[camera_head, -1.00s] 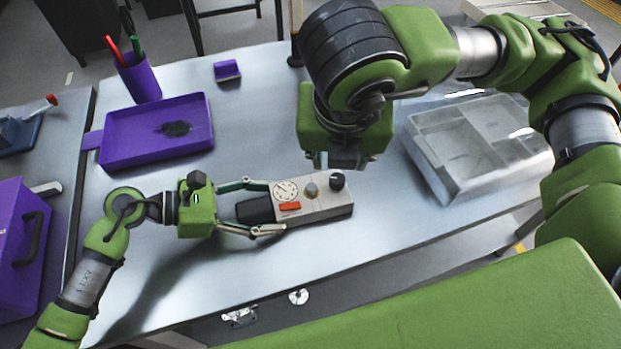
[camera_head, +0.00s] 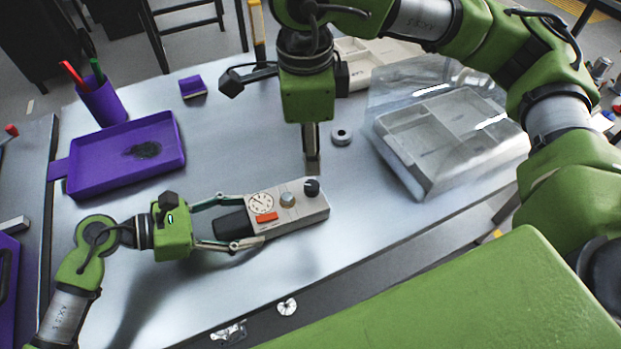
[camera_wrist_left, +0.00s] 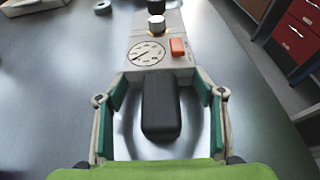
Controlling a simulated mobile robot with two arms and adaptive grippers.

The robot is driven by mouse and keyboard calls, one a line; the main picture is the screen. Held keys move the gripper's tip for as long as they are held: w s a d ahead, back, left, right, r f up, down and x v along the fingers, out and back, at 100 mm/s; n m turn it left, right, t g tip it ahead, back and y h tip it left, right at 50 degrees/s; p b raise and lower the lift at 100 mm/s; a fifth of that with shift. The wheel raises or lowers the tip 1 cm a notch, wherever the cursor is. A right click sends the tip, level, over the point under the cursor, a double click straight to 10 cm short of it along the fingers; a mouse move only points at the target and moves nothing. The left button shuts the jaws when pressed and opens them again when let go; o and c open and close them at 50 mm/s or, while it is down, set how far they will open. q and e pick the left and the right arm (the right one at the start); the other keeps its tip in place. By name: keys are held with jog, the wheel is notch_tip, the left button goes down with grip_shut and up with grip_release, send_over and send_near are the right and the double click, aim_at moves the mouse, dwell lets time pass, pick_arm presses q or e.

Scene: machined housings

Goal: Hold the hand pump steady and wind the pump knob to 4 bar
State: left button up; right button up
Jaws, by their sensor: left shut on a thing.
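The hand pump (camera_head: 296,213) is a pale grey block lying on the metal table, with a black grip (camera_head: 232,224), a round dial (camera_head: 262,203) and a red-orange rectangle. A silver knob (camera_head: 287,199) and a black knob (camera_head: 312,187) stand on its top. My left gripper (camera_head: 250,220) is shut on the pump's near end, a finger on each side with the black grip between them. The left wrist view shows the dial (camera_wrist_left: 147,53) and the silver knob (camera_wrist_left: 156,24); the needle reading is too small to tell. My right gripper (camera_head: 312,165) points down just behind the black knob, its fingers seen edge-on.
A purple tray (camera_head: 78,185) with a dark patch, a purple pen cup (camera_head: 102,104) and a small purple block (camera_head: 193,86) are at left. A grey ring (camera_head: 341,136) lies behind the pump. A clear compartment box (camera_head: 425,180) stands right. The table in front is clear.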

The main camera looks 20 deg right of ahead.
aim_at(310, 186)
jog(key=f+n, duration=0.2)
jog(key=f, duration=0.1)
jog(key=w+f+n, duration=0.1)
jog(key=f+n, duration=0.1)
jog(key=f, duration=0.2)
jog(key=f+n, duration=0.2)
jog(key=f, duration=0.2)
jog(key=shift+w+d+f+n+g+y, duration=0.2)
jog(key=shift+d+f+n+g+y, duration=0.05)
jog(key=shift+n+g+y, duration=0.15)
grip_shut()
